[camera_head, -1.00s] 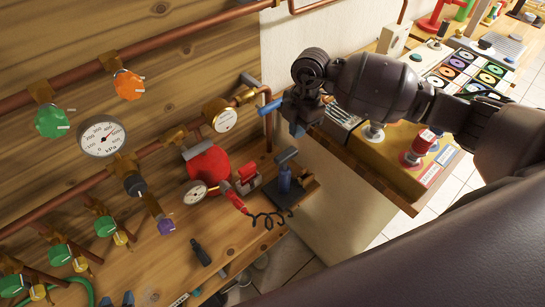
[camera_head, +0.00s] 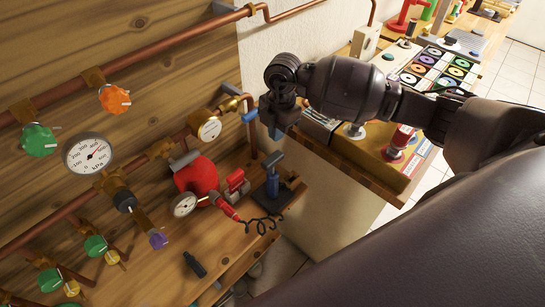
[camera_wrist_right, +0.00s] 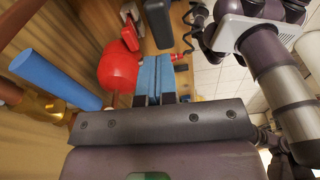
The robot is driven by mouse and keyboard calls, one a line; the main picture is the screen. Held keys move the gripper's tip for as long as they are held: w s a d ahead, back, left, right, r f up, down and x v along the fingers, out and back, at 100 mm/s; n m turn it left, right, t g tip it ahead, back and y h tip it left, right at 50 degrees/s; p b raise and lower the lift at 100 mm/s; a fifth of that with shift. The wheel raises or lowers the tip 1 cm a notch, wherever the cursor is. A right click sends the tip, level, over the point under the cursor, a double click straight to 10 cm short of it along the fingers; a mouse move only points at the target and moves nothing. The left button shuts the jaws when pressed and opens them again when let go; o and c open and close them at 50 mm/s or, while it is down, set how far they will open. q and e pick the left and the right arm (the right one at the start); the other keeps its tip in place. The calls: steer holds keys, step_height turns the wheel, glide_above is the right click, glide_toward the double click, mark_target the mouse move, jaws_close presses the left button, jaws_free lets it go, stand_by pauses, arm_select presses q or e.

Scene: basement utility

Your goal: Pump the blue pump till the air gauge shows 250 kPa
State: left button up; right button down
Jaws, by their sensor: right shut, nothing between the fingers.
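The blue pump (camera_head: 272,187), with a dark handle on top, stands upright on a dark base on the wooden bench. A small round white gauge (camera_head: 184,204) sits beside the red tank (camera_head: 198,176); its reading is too small to make out. In the right wrist view the shut fingers (camera_wrist_right: 154,78) are in front of the red tank (camera_wrist_right: 118,68). My left gripper is out of view.
A blue lever (camera_head: 250,116) on the pipe is close to the left of my right gripper; it looms large in the wrist view (camera_wrist_right: 55,80). A coiled dark hose (camera_head: 262,224) lies in front of the pump. A second bench (camera_head: 370,172) stands to the right.

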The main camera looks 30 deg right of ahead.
mark_target(274, 157)
steer(key=shift+f, duration=0.75)
steer(key=f, duration=0.1)
steer(key=f+b, duration=0.2)
steer(key=f, duration=0.1)
steer(key=shift+s+a, duration=0.1)
steer(key=shift+a, duration=0.15)
steer(key=shift+f, duration=0.3)
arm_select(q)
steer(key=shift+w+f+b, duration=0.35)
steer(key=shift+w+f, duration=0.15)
arm_select(e)
steer(key=shift+f, duration=0.15)
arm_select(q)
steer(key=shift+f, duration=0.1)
